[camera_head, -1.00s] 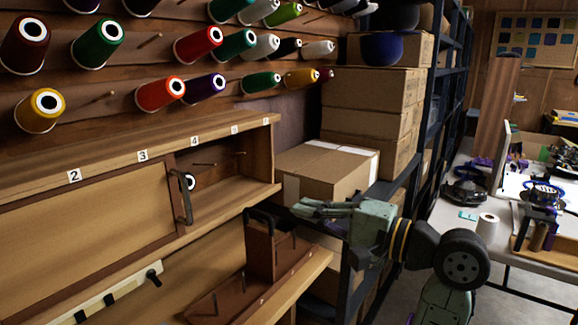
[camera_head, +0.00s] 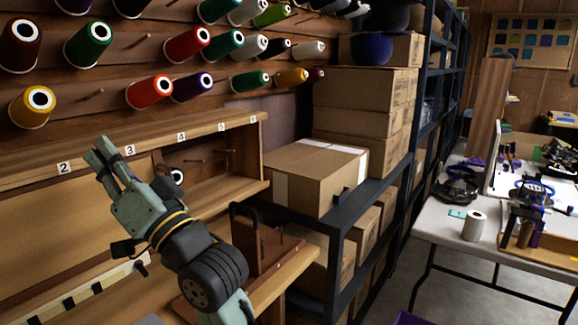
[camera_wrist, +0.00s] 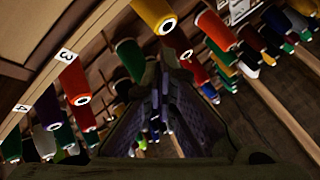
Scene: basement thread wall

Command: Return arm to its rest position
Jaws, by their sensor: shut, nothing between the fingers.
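My gripper (camera_head: 106,158) is at the left of the head view, raised and pointing up and to the left in front of the wooden cabinet (camera_head: 62,199). Its fingers are close together and hold nothing. In the wrist view my gripper (camera_wrist: 165,75) shows dark at the centre, with thread spools (camera_wrist: 75,82) around and beyond it. The arm covers part of the cabinet front and its handle.
Rows of coloured spools (camera_head: 150,92) hang on pegs on the wall above. A wooden caddy (camera_head: 262,240) sits on the ledge right of my arm. Cardboard boxes (camera_head: 318,178) stand on a dark metal shelf. A white table (camera_head: 440,222) with equipment is at the right.

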